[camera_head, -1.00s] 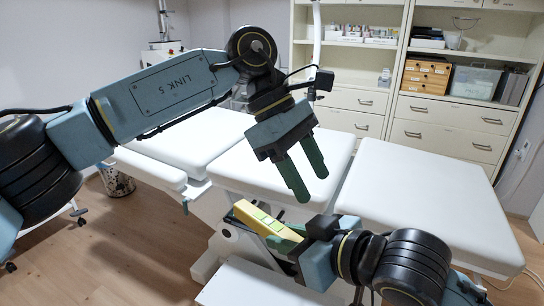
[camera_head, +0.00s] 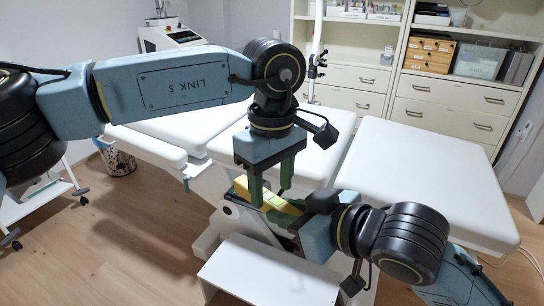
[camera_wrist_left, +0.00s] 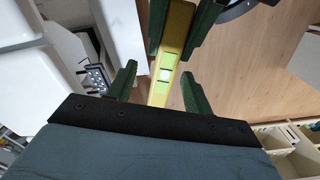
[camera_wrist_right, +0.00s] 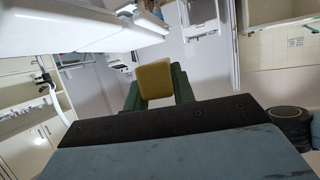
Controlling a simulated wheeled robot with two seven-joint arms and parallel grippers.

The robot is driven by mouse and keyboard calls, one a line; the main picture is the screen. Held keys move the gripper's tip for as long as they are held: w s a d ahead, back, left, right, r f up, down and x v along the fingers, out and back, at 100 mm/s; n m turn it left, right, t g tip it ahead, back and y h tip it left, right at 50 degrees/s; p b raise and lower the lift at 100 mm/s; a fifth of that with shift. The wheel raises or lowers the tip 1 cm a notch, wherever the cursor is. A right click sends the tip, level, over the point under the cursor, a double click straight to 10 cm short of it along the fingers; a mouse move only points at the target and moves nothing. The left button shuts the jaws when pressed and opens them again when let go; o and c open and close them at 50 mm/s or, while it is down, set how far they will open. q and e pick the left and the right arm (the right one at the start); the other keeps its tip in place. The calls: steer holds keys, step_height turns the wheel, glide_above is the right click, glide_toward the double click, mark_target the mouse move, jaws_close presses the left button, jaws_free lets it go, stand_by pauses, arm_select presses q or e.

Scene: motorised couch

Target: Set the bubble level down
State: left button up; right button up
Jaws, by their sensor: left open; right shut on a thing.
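In the right wrist view the level's yellow end (camera_wrist_right: 156,81) sits between the shut green fingers. My left gripper (camera_head: 271,190) points down over the level, its green fingers open. In the left wrist view the level (camera_wrist_left: 166,72) with its bright green vials lies between and beyond my left fingers (camera_wrist_left: 158,90), with the right gripper's fingers farther along it. I cannot tell whether my left fingers touch it.
The white padded couch (camera_head: 430,185) stands behind the grippers. A white step-like surface (camera_head: 268,270) lies below them, bare. Shelves with drawers (camera_head: 450,115) stand at the back. A waste bin (camera_head: 118,160) and a white trolley (camera_head: 45,205) are at left.

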arm_select(q)
steer(key=shift+f, duration=1.3)
steer(key=shift+c, duration=0.4)
steer(key=c, duration=1)
arm_select(e)
steer(key=shift+a, duration=0.1)
steer(key=o, duration=1.1)
